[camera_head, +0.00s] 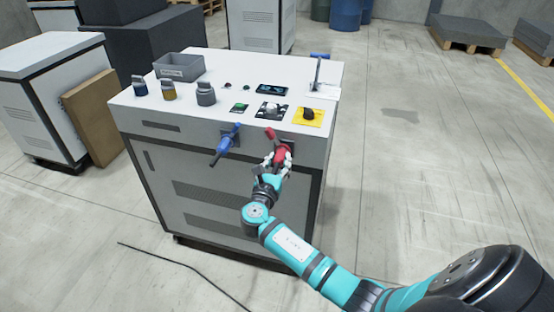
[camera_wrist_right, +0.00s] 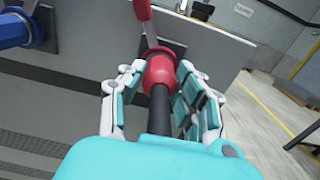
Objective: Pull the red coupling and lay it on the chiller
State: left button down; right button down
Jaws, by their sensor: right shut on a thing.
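The red coupling (camera_head: 281,153) sits at the front face of the white chiller (camera_head: 228,66), near its right corner. In the right wrist view the red coupling (camera_wrist_right: 159,69) shows between the fingers, with a black hose running back from it toward the palm. My right gripper (camera_head: 275,163) is shut on the red coupling, a finger on each side (camera_wrist_right: 160,88). A red lever (camera_head: 270,133) stands up above the coupling. The coupling appears to be still at its port; the exact joint is hard to see. My left gripper is not in view.
A blue coupling (camera_head: 226,144) hangs on the same face to the left. The chiller top holds a grey bin (camera_head: 179,67), several small bottles, a dark phone-like device (camera_head: 272,89) and a yellow plate (camera_head: 308,117). Bare patches lie between them. A cardboard panel (camera_head: 92,116) leans at left.

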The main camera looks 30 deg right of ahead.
aim_at(276, 171)
jog(key=shift+s+f, duration=0.25)
jog(key=shift+s, duration=0.15)
jog(key=shift+s+a, duration=0.15)
jog(key=shift+s, duration=0.05)
jog(key=shift+s+a+p, duration=0.35)
jog(key=shift+s+p, duration=0.05)
jog(key=shift+p, duration=0.05)
jog(key=shift+s+a, duration=0.2)
jog(key=shift+s, duration=0.25)
jog(key=shift+s+a+r+p, duration=0.15)
jog(key=shift+s+a+p, duration=0.1)
jog(key=shift+a+p, duration=0.45)
jog(key=shift+a, duration=0.15)
jog(key=shift+p+v, duration=0.35)
jog(key=shift+v, duration=0.55)
